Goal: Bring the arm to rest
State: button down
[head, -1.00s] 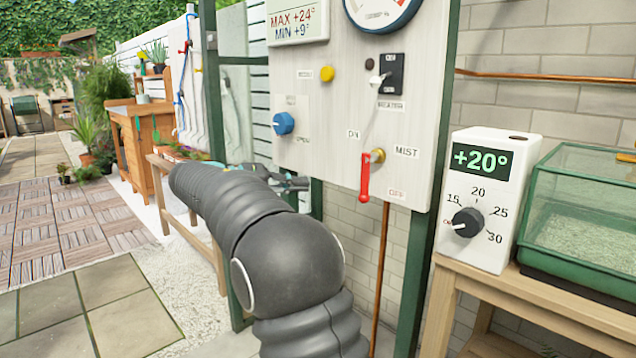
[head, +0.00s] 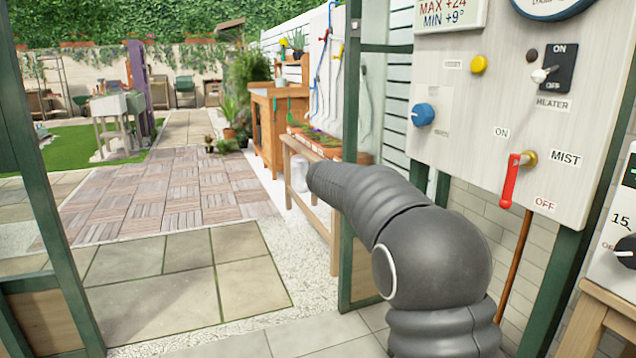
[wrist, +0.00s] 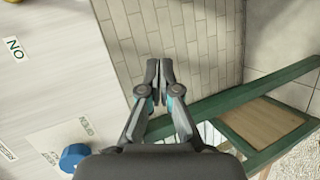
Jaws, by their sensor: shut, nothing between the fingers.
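My gripper (wrist: 158,80) shows in the wrist view with its two fingers closed together and nothing between them. Behind the fingers are a pale brick wall and a green frame post. The control panel's blue knob (wrist: 73,157) is at the lower left of that view, apart from the fingers. In the head view my grey arm reaches away toward the left from the lower right, and its gripper end is hidden behind the arm itself.
The control panel (head: 455,80) on the right carries a blue knob, a yellow button (head: 479,64), a black heater switch (head: 556,68) and a red lever (head: 510,182). Green door posts (head: 40,200) flank an opening onto paving. A wooden potting bench (head: 275,125) stands beyond.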

jog(key=s+a+f+n+y, duration=0.2)
jog(key=s+f+y, duration=0.2)
jog(key=s+f, duration=0.25)
jog(key=s+a+f+n+y, duration=0.1)
jog(key=s+a+f+y, duration=0.3)
jog(key=s, duration=0.3)
jog(key=s+a+m+t+y, duration=0.1)
jog(key=s+t+y, duration=0.1)
jog(key=s, duration=0.9)
jog(key=s+a+f+m+t+y, duration=0.1)
jog(key=s+m+t+y, duration=0.1)
jog(key=s, duration=0.9)
jog(key=shift+s+f+t+y, duration=0.2)
jog(key=shift+s+t+y, duration=0.15)
jog(key=shift+y, duration=0.55)
